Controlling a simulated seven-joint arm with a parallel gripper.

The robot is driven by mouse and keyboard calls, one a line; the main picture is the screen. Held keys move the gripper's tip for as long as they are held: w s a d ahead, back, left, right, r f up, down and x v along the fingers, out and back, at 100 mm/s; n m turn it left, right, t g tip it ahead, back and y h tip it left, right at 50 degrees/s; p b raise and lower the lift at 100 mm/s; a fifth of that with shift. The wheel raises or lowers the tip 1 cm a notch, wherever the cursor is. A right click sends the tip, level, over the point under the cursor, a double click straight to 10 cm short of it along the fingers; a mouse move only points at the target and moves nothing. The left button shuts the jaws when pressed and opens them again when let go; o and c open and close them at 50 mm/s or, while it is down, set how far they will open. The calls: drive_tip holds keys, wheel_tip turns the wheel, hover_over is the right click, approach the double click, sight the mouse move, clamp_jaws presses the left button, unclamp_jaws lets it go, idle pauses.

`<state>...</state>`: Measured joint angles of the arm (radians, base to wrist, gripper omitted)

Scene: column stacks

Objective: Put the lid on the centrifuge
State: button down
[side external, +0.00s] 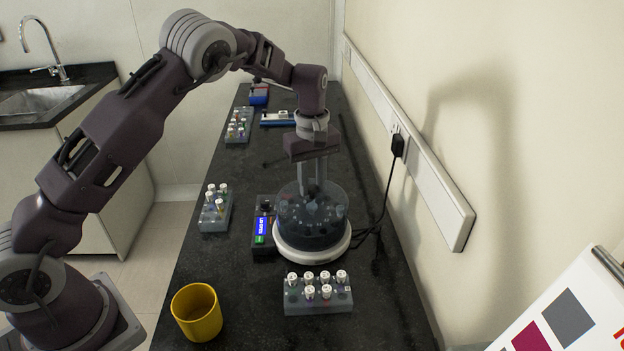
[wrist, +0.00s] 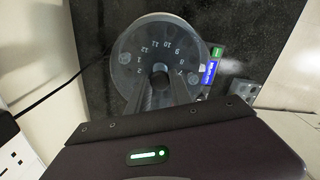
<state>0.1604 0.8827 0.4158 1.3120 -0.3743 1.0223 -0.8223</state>
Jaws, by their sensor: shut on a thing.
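The centrifuge (side external: 290,246) has a white round base and a dark body, with a lit blue and green display (side external: 262,230) on its left. A clear, smoky lid (side external: 338,196) sits over the rotor, or very close above it; I cannot tell if it is fully seated. My gripper (side external: 312,190) points straight down over the middle of the lid, shut on its central knob. In the wrist view the round lid (wrist: 135,75) shows numbers beneath it, and my fingertips (wrist: 161,80) meet at the dark knob.
A rack with several white-capped tubes (side external: 318,301) stands in front of the centrifuge. A yellow cup (side external: 197,313) is at the front left. Another tube rack (side external: 215,212) stands to the left, and one (side external: 238,125) farther back. A power cable (side external: 387,190) runs along the wall side.

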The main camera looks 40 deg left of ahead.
drive_tip(key=shift+f, duration=0.55)
drive_tip(key=c, duration=0.6)
unclamp_jaws()
drive_tip(key=shift+r, duration=3)
